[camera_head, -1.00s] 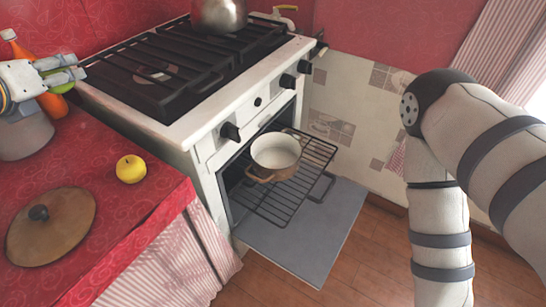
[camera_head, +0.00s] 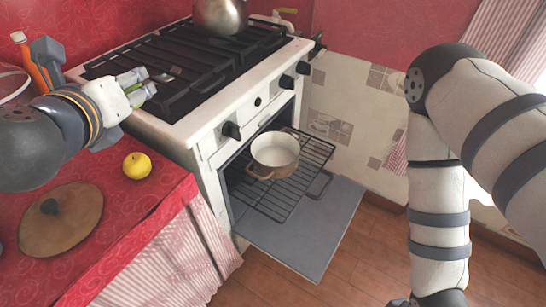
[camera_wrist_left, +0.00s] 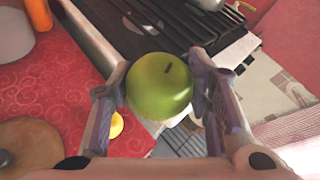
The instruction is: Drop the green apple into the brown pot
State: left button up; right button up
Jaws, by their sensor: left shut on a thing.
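The green apple (camera_wrist_left: 160,86) is between the two fingers of my left gripper (camera_wrist_left: 162,95) in the left wrist view, and the fingers are shut on it. In the head view my left gripper (camera_head: 139,88) is above the front left edge of the stove, and only a little green of the apple shows between the fingers. The brown pot (camera_head: 275,154), cream inside and open on top, stands upright on the pulled-out oven rack, to the right of and below the gripper.
The oven rack (camera_head: 289,199) sticks out above the open grey oven door (camera_head: 318,243). A yellow apple (camera_head: 137,166) and a round wooden lid (camera_head: 62,219) lie on the red counter. A metal pot (camera_head: 220,15) stands on the black stove grate (camera_head: 170,75). An orange bottle (camera_head: 33,66) is behind my left arm.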

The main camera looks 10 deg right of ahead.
aim_at(268, 162)
jog(key=l+u, duration=0.25)
jog(key=l, duration=0.55)
jog(key=l+u, duration=0.25)
jog(key=l, duration=0.55)
jog(key=i+l, duration=0.2)
jog(key=i, duration=0.2)
